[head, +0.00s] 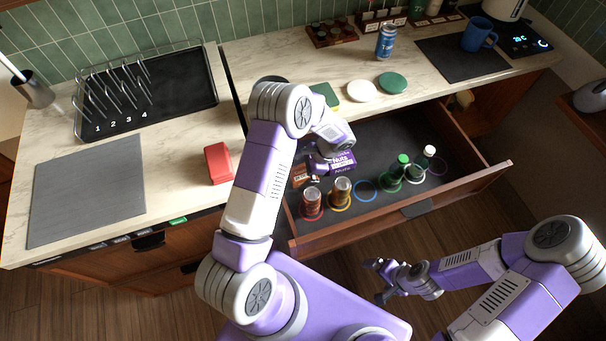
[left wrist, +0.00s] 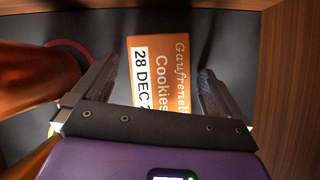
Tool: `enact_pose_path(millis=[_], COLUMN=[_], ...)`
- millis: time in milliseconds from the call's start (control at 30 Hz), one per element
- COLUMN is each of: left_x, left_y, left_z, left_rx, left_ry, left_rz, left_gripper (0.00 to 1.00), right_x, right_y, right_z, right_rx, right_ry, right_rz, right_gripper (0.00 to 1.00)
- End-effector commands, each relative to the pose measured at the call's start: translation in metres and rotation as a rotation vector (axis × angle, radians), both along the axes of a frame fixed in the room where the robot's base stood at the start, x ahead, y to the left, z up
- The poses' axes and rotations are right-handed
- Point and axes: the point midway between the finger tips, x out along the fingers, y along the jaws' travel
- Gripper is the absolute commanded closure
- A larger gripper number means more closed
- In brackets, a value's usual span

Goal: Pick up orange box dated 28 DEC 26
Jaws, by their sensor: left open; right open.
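The orange box (left wrist: 160,70) lies on the dark drawer floor in the left wrist view. Its label reads "Gaufrenet Cookies" and "28 DEC 2", with the rest of the date hidden by my gripper body. My left gripper (left wrist: 150,88) is open, with one finger on each side of the box. I cannot tell whether the fingers touch it. In the head view, a part of the orange box (head: 299,176) shows beside my left gripper (head: 312,172). My right gripper (head: 378,280) is open and empty over the floor, outside the drawer.
The open drawer (head: 440,187) also holds a purple Nuts box (head: 343,162), amber jars (head: 312,203) on coloured rings, and green and white-capped bottles (head: 403,160). A red case (head: 218,163) sits on the counter to the left. Drawer walls stand close around the orange box.

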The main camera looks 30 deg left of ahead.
Motion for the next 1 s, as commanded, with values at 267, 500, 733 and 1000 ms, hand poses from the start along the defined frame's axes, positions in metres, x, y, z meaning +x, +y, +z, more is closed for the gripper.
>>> enact_pose_path(millis=[267,500,733,1000], left_x=[0.0,0.0,0.001,0.001], left_y=[0.0,0.0,0.0,0.0], left_z=[0.001,0.001,0.001,0.012], left_rx=[0.001,0.001,0.001,0.001], left_ry=[-0.001,-0.001,-0.001,-0.002], left_rz=[0.0,0.0,0.0,0.0], left_gripper=[0.2,0.57,0.67,0.67], right_x=[0.0,0.0,0.0,0.0], right_y=[0.0,0.0,0.0,0.0], right_z=[0.001,0.001,0.001,0.005], right_rx=[0.0,0.0,0.0,0.0], right_ry=[0.0,0.0,0.0,0.0], right_rz=[0.0,0.0,0.0,0.0], right_gripper=[0.02,0.02,0.02,0.02])
